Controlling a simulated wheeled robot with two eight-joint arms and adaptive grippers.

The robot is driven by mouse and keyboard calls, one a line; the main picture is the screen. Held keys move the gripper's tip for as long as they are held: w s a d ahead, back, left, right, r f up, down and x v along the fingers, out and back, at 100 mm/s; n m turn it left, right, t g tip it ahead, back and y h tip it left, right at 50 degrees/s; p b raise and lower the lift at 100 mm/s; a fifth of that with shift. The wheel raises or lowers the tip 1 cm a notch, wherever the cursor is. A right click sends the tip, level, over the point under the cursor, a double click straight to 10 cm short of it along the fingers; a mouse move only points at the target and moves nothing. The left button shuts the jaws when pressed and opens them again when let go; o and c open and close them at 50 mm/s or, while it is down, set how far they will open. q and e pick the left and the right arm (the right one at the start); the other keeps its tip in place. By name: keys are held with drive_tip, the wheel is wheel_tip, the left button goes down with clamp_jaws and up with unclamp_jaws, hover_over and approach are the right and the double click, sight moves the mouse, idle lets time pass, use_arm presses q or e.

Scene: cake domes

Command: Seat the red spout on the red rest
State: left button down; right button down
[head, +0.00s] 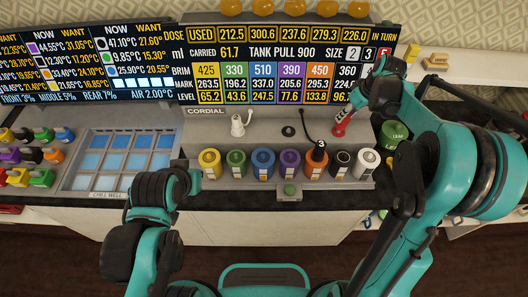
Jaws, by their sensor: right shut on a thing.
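The red spout (341,125) is at the right end of the grey cordial counter, low over its back part. My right gripper (356,107) reaches in from the right and is shut on the spout's upper end. The red rest cannot be told apart from the spout here, so I cannot tell whether the spout touches it. My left gripper (190,182) hangs in front of the counter between the chill well and the yellow canister; its fingers are too dark to read.
A white spout (238,124) stands at the back left. A black rest (288,131) looks empty. A black spout marked 3 (318,151) is at the orange canister (315,166). Several coloured canisters line the front. A green container (393,134) stands right.

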drive_tip(key=shift+f, duration=0.2)
drive_tip(key=shift+f+b, duration=1.05)
drive_tip(key=shift+f, duration=0.25)
drive_tip(key=c, duration=1.4)
unclamp_jaws()
drive_tip(key=shift+o, duration=0.2)
drive_tip(key=o, duration=0.5)
drive_tip(key=shift+o, duration=0.2)
drive_tip(key=p+v, duration=0.2)
drive_tip(key=v, duration=0.1)
drive_tip(key=w+p+v, duration=0.1)
drive_tip(key=p+v, duration=0.4)
drive_tip(key=v, duration=0.1)
drive_tip(key=shift+a+r, duration=0.25)
drive_tip(key=shift+r, duration=0.35)
